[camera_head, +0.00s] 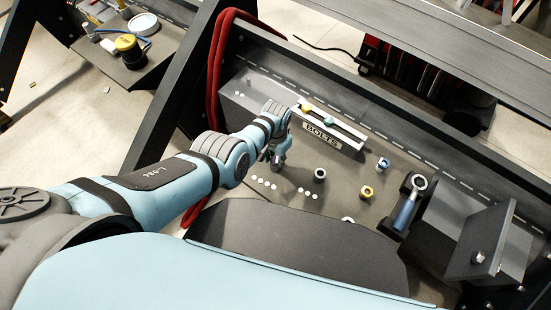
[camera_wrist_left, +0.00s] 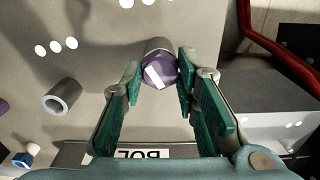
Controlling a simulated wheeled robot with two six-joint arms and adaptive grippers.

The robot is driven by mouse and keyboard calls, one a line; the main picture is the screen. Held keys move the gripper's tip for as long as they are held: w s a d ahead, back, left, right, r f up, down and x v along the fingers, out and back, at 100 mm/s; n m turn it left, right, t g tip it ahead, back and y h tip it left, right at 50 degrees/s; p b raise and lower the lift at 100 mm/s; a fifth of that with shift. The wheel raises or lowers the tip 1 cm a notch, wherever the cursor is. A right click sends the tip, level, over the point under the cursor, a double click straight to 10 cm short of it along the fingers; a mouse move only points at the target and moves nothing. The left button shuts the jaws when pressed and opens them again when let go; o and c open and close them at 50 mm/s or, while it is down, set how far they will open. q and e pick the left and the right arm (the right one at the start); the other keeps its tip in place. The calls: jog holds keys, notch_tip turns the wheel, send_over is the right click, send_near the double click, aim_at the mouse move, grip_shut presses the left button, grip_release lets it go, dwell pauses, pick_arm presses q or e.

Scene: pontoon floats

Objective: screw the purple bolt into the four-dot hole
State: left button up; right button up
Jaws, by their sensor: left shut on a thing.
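The purple bolt (camera_wrist_left: 158,71) sits between the green fingers of my left gripper (camera_wrist_left: 158,88), which is shut on it. In the head view my left gripper (camera_head: 277,156) points down at the deck, and the bolt is mostly hidden by the fingers. A row of white dots (camera_head: 262,183), which I read as four, lies on the deck just in front of the gripper. In the left wrist view a grey cylinder shows right behind the bolt's head; I cannot tell if it is the hole's collar or how deep the bolt sits. My right gripper is not in view.
An empty grey collar (camera_head: 320,174) stands beside three dots (camera_head: 307,193). A yellow-topped piece (camera_head: 367,192) and a blue one (camera_head: 383,163) stand further right. A labelled bolt tray (camera_head: 335,139) is behind the gripper. A blue-handled tool (camera_head: 406,209) is at the right.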

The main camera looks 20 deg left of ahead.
pick_arm(q)
jog(key=m, duration=1.2)
jog(key=o, duration=0.9)
jog(key=shift+o, duration=0.2)
